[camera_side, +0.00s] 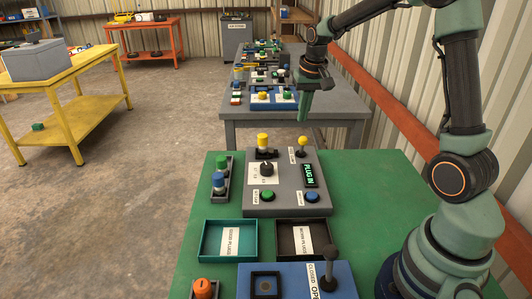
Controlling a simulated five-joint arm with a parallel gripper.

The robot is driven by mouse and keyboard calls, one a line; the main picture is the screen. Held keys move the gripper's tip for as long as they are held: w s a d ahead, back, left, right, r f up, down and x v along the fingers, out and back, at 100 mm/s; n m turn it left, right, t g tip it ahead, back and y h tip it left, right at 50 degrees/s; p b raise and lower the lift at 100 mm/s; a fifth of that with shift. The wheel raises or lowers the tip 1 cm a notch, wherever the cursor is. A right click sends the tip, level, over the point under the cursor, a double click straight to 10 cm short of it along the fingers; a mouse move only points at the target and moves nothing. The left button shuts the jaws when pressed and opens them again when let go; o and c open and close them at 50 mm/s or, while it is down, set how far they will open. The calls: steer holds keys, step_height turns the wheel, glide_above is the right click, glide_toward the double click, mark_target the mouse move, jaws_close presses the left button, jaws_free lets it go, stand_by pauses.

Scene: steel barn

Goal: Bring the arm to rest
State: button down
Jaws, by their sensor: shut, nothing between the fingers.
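My arm rises from its base at the right and bends over the green table (355,185). My gripper (303,112) hangs pointing down, shut and empty, above the far side of the table. In the picture it overlaps the grey table behind. Below and nearer to the camera is a grey control panel (283,205) with a black knob (266,170), a yellow-topped lever (303,141), a green button (267,195), a blue button (312,195) and a lit green display (310,175). A yellow plug (263,140) stands at its back left. My gripper touches none of these.
A teal tray (204,240) and a dark tray (281,236) lie in front of the panel. A rack at the left holds green and blue plugs (218,180). An orange plug (203,289) stands at front left.

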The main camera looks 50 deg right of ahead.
steer(key=s+a+r+n+t, duration=0.1)
steer(key=s+a+r+n, duration=0.2)
steer(key=s+a, duration=0.4)
steer(key=s+a+r+n+t, duration=0.2)
steer(key=s+a+r+n, duration=0.1)
steer(key=s+a, duration=0.5)
steer(key=shift+a+r+n+t+y, duration=0.3)
steer(key=shift+a+r+n+y, duration=0.1)
steer(key=shift+a+r, duration=0.2)
